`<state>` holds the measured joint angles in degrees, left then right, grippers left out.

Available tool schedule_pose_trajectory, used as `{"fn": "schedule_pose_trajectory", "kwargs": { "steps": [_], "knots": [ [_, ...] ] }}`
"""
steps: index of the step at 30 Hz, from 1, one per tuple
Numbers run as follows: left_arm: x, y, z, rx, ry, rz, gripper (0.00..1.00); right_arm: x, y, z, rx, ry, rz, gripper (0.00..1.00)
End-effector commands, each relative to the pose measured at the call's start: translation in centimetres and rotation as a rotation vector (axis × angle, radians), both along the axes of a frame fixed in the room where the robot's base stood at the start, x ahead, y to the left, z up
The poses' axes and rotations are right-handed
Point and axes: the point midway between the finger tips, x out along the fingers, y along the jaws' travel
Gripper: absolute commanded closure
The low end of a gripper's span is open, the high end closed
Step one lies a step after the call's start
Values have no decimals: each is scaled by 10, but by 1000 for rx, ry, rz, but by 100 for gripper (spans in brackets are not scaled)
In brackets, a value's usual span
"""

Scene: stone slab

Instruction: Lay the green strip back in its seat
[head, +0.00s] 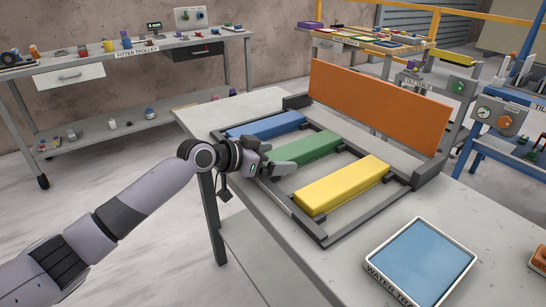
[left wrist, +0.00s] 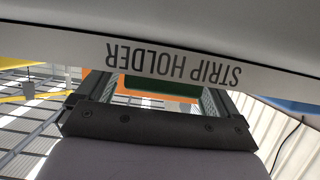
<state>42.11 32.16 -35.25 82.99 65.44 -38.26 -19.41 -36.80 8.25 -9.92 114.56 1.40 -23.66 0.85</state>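The green strip (head: 308,149) lies between the blue strip (head: 266,125) and the yellow strip (head: 342,184) on the dark strip holder frame (head: 340,237). I cannot tell whether it is fully down in its seat. My left gripper (head: 277,165) is at the strip's near left end, which it partly hides. In the left wrist view the green strip (left wrist: 160,86) shows between the two spread fingers, with orange visible between it and the left finger. The holder's label "STRIP HOLDER" (left wrist: 172,63) appears upside down there. My right gripper is not in view.
An orange panel (head: 375,105) stands upright along the holder's far side. A blue-filled tray (head: 368,262) sits on the stone-topped table (head: 460,215) at front right. Another trolley (head: 120,60) stands behind at left, with free floor before it.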

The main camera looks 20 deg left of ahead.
Motion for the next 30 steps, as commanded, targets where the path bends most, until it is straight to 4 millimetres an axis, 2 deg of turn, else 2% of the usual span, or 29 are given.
{"fn": "schedule_pose_trajectory", "kwargs": {
  "steps": [10,14,30],
  "knots": [
    [0,0,5,-1,-1,0,6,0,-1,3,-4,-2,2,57],
    [-8,8,7,1,-2,1,6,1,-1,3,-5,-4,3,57],
    [-74,59,40,3,1,1,6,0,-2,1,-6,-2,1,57]
  ]
}}
